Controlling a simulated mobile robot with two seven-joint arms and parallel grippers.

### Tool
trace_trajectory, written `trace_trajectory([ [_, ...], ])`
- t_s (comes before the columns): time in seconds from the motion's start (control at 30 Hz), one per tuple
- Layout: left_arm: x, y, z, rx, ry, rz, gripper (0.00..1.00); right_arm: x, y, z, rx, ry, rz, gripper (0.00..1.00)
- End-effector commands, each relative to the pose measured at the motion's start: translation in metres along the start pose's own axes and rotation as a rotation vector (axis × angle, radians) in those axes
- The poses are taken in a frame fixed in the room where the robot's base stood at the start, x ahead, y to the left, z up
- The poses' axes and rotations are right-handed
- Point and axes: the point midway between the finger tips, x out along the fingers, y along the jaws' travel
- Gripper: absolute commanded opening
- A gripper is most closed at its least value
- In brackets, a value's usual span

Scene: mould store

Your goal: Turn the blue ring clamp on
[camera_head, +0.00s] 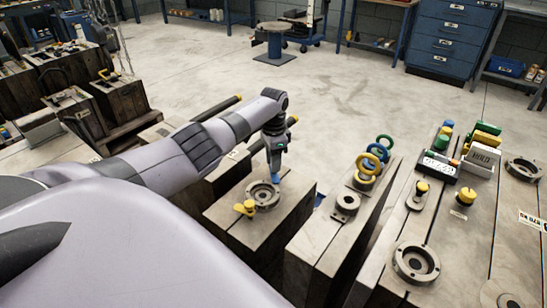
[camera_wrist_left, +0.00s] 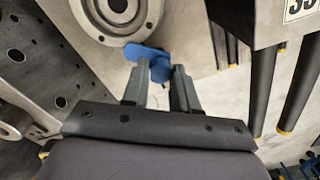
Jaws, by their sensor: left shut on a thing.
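My left gripper (camera_head: 275,160) reaches down over the near wooden-topped mould block. It is shut on the small blue ring clamp (camera_head: 276,177), which sits at the back edge of a steel ring (camera_head: 263,195). In the left wrist view, the gripper (camera_wrist_left: 158,75) has its two fingers around the blue clamp's knob (camera_wrist_left: 160,68). The clamp's flat blue lobe (camera_wrist_left: 143,52) points towards the rim of the steel ring (camera_wrist_left: 152,18) and seems to touch it. The fingers hide part of the knob. My right gripper is not in view.
A yellow clamp (camera_head: 246,208) sits at the same ring's near left edge. The block to the right carries blue, green and yellow upright rings (camera_head: 375,155). Further right are another steel ring (camera_head: 416,262) and a yellow knob (camera_head: 466,196). A dark gap separates the blocks.

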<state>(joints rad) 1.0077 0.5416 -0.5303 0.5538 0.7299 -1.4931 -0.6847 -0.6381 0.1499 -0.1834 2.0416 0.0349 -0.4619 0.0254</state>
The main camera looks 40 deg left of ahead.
Motion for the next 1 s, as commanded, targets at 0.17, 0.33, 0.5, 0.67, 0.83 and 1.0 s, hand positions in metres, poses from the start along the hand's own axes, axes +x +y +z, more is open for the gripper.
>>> trace_trajectory([
  [0.17, -0.0006, 0.0001, -0.0008, 0.160, 0.003, 0.000, 0.00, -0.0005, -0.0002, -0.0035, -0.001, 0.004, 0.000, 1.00],
  [0.33, -0.0004, 0.0002, -0.0009, 0.293, 0.002, -0.001, 0.00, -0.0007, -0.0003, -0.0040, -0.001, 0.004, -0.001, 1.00],
  [0.5, -0.0004, 0.0004, -0.0011, 0.392, 0.003, 0.000, 0.00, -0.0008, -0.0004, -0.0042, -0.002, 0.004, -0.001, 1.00],
  [0.67, -0.0003, 0.0003, -0.0011, 0.454, 0.003, -0.001, 0.00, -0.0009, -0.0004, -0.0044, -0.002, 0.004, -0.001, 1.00],
  [0.83, -0.0004, 0.0004, -0.0012, 0.488, 0.003, -0.001, 0.00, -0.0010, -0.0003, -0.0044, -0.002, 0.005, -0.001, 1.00],
  [1.0, -0.0004, 0.0004, -0.0012, 0.499, 0.003, -0.001, 0.00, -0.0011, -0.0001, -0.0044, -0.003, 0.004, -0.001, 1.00],
])
